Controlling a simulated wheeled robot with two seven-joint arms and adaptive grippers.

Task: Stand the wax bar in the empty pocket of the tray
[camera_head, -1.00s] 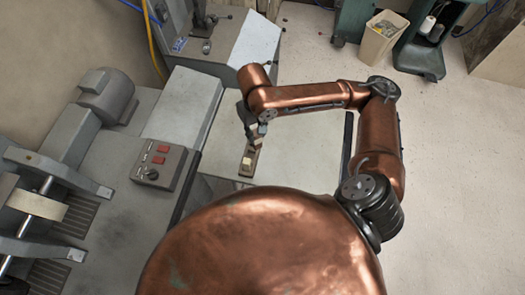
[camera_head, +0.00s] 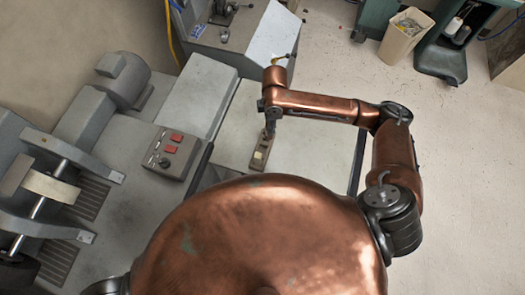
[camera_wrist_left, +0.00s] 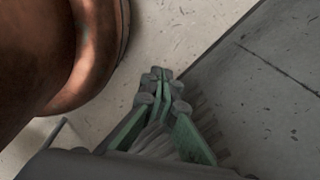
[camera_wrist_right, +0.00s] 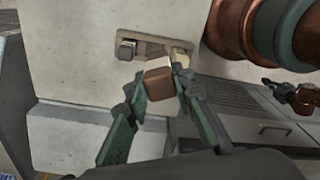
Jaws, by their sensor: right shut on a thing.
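The tray (camera_wrist_right: 152,39) is a small brown holder on the pale table. My right gripper (camera_wrist_right: 160,83) is shut on a reddish-brown bar (camera_wrist_right: 158,85), the wax bar, just beside the tray. I cannot tell whether the bar touches it. In the head view the tray (camera_head: 259,160) lies below my right gripper (camera_head: 270,132). My left gripper (camera_wrist_left: 161,76) is shut and empty, away from the tray.
A grey machine with a control box (camera_head: 171,153) and a motor (camera_head: 122,78) stands left of the table (camera_head: 310,150). Another grey machine (camera_head: 262,38) is behind the table. A waste bin (camera_head: 406,37) stands far right.

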